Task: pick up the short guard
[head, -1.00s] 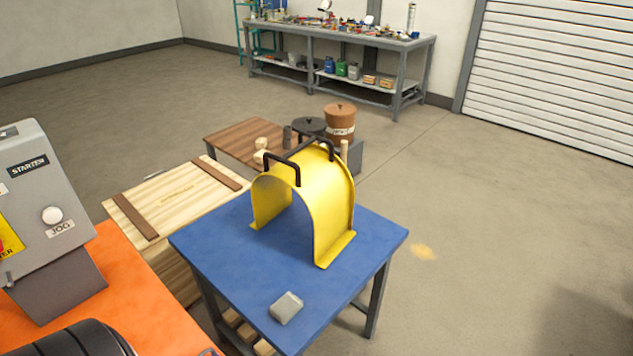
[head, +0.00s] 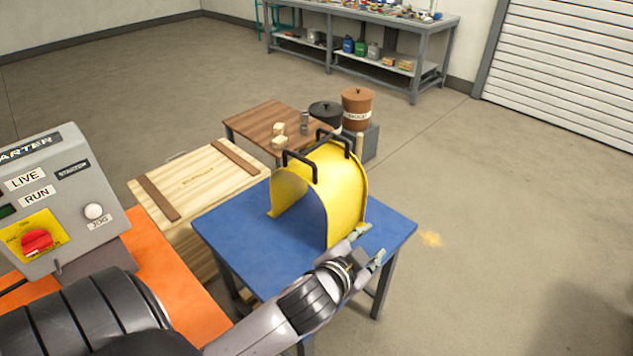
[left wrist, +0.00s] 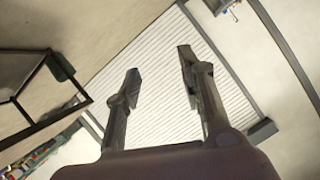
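The short guard (head: 345,195) is a yellow arched sheet with two black handles on top. It stands upright on a blue table (head: 228,228) in the head view. My left gripper (head: 368,245) is open and empty, at the guard's near right foot and over the table's right part. In the head view one fingertip overlaps the foot's edge; I cannot tell whether they touch. The left wrist view shows the two fingers (left wrist: 158,65) apart with nothing between them and no guard in sight. My right gripper is not in view.
A wooden crate (head: 195,185) stands left of the table, and a brown board (head: 270,125) with pots behind. A grey control box (head: 60,200) on an orange base is at the left. Open floor (head: 500,220) lies right. A workbench (head: 350,20) stands far back.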

